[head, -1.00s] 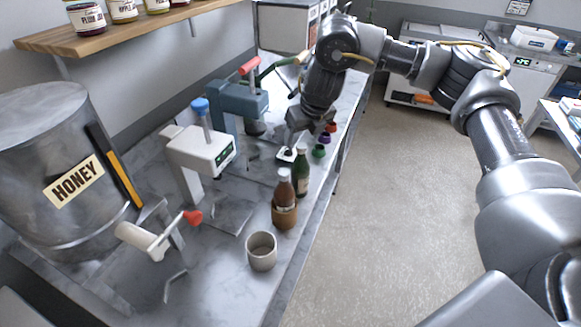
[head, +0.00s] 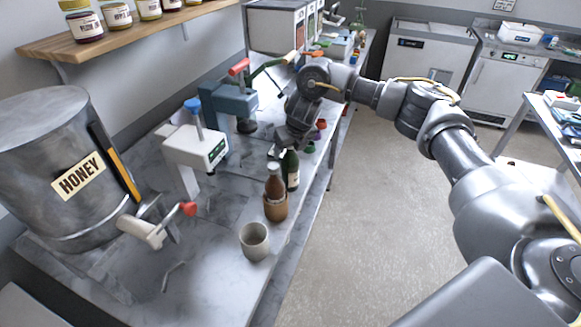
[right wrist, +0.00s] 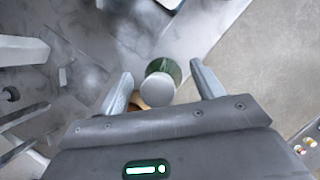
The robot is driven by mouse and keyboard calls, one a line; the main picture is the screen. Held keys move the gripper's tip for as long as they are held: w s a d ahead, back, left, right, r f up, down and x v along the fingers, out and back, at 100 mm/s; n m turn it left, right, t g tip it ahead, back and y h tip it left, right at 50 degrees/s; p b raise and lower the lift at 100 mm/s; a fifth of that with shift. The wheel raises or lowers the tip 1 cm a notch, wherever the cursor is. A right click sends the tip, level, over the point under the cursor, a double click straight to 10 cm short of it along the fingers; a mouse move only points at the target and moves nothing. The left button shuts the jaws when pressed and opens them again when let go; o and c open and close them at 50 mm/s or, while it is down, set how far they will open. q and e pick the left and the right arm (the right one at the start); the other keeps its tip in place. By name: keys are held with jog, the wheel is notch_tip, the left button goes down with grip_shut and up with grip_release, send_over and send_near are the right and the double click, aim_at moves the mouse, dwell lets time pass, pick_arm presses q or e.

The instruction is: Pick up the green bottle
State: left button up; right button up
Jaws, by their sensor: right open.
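The green bottle (head: 292,172) stands upright on the grey marble counter, just behind the brown bottle. My right gripper (head: 281,150) is open, pointing down over it, and hides part of the bottle's top in the head view. In the right wrist view the green bottle (right wrist: 165,69) is seen from above with its pale cap between the two spread fingers of my right gripper (right wrist: 162,86). There is a gap on each side of the cap. My left gripper is in neither view.
A white press (head: 196,148) and a blue press (head: 230,104) stand to the left. Small coloured jars (head: 309,147) lie behind. The counter's right edge is close.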

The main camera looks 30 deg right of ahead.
jog(key=shift+w+f, duration=0.35)
jog(key=shift+f, duration=0.2)
jog(key=shift+w+f, duration=0.1)
jog(key=shift+f, duration=0.1)
jog(key=shift+s+r, duration=0.1)
jog(key=shift+s, duration=0.1)
jog(key=c, duration=0.4)
jog(key=shift+w, duration=0.1)
jog(key=c, duration=0.9)
grip_shut()
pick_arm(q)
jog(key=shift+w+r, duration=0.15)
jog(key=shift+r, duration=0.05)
pick_arm(e)
jog(key=shift+s+f, duration=0.2)
jog(key=shift+s, duration=0.1)
